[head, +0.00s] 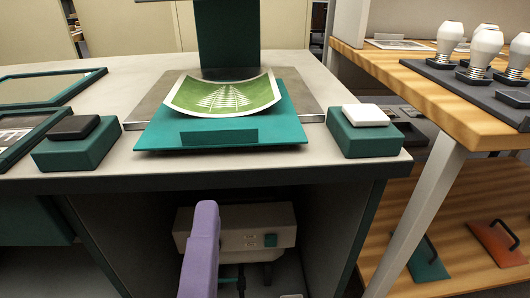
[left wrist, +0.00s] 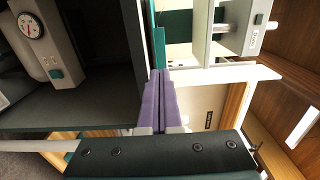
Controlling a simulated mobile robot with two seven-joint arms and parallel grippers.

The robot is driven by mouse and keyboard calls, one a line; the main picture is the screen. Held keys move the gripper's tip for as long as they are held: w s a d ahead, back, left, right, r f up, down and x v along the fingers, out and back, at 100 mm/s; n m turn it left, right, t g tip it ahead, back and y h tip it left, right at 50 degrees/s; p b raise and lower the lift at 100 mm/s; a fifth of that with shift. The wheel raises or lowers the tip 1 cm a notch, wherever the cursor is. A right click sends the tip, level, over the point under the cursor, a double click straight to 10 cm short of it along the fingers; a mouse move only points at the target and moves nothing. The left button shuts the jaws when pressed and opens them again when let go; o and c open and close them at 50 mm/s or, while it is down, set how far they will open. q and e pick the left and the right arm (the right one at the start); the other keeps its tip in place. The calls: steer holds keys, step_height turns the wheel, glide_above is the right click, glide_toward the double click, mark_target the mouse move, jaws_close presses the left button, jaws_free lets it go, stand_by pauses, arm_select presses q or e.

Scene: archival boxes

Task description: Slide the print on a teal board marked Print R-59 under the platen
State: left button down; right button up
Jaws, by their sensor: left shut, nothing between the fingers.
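A curved print (head: 222,95) with a green picture and white border lies on a teal board (head: 165,135) on the counter; its left and right ends bow upward. The board has a raised front tab (head: 218,137); I can read no marking on it. The board rests over a grey metal plate (head: 310,105), below a dark green upright (head: 226,35). The platen cannot be told for sure. My left gripper (head: 207,207), with purple fingers, is below the counter's front edge, apart from the board. Its fingers (left wrist: 160,78) are shut and empty in the left wrist view. My right gripper is out of view.
Teal blocks with a black pad (head: 75,127) and a white pad (head: 366,115) flank the board. Teal frames (head: 50,88) lie at left. A beige device (head: 250,225) stands in the recess below. A wooden table (head: 450,95) with several white bulb-shaped items stands at right.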

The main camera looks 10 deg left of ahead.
mark_target(217, 138)
arm_select(q)
steer(key=x, duration=1)
steer(key=shift+w, duration=0.4)
steer(key=b+x, duration=0.2)
steer(key=x, duration=0.3)
steer(key=shift+a+f, duration=0.1)
steer(key=shift+f, duration=0.05)
steer(key=shift+w+a, duration=0.15)
steer(key=shift+w, duration=0.3)
